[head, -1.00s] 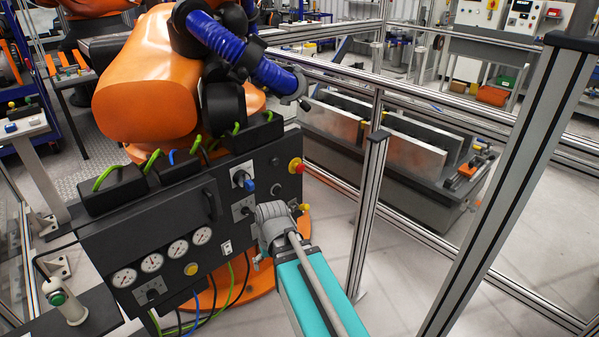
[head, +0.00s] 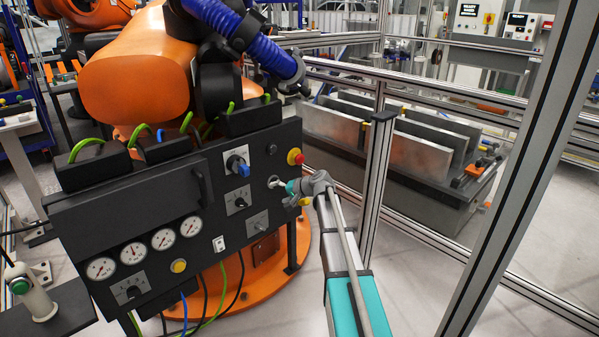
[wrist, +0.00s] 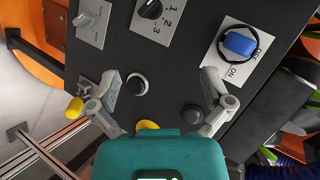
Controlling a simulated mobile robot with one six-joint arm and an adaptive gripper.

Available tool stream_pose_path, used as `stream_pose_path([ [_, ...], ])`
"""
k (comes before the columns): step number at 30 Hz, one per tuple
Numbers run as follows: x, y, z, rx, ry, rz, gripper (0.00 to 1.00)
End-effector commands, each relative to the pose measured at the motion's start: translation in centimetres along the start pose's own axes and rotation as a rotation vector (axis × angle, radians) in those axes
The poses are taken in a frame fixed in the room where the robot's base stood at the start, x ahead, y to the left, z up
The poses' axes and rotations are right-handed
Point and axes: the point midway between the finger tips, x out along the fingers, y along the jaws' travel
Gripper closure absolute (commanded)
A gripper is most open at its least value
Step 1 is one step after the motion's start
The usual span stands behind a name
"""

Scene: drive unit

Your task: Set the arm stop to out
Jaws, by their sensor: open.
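A red mushroom button (head: 295,156) on a yellow collar sits at the right end of the dark control panel (head: 140,212). No readable label shows which control is the arm stop, and I cannot tell whether this button is in or out. My gripper (head: 290,190) is in front of the panel's right edge, just below the red button. In the wrist view my gripper (wrist: 160,78) has its fingers spread wide, with nothing held. A silver-ringed round control (wrist: 137,85) and a black button (wrist: 194,115) show between the fingers. A yellow part (wrist: 148,125) is mostly hidden behind my gripper body.
A blue OFF/ON knob (head: 239,166) and a 1-2-3 selector (head: 238,201) lie left of my gripper. A metal fence post (head: 378,180) stands close on the right. The orange robot arm (head: 140,80) rises behind the panel. Cables hang below it.

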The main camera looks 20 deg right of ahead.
Motion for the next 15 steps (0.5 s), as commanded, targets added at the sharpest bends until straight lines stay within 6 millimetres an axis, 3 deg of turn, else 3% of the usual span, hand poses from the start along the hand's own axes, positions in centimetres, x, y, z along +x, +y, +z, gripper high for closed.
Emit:
stream_pose_path([
  [1,0.7,1.8,-2.6,0.030,0.039,-0.039,0.00],
  [9,-1.0,6.5,-13.7,0.197,0.242,-0.254,0.00],
  [15,-3.2,9.5,-19.7,0.293,0.356,-0.371,0.00],
])
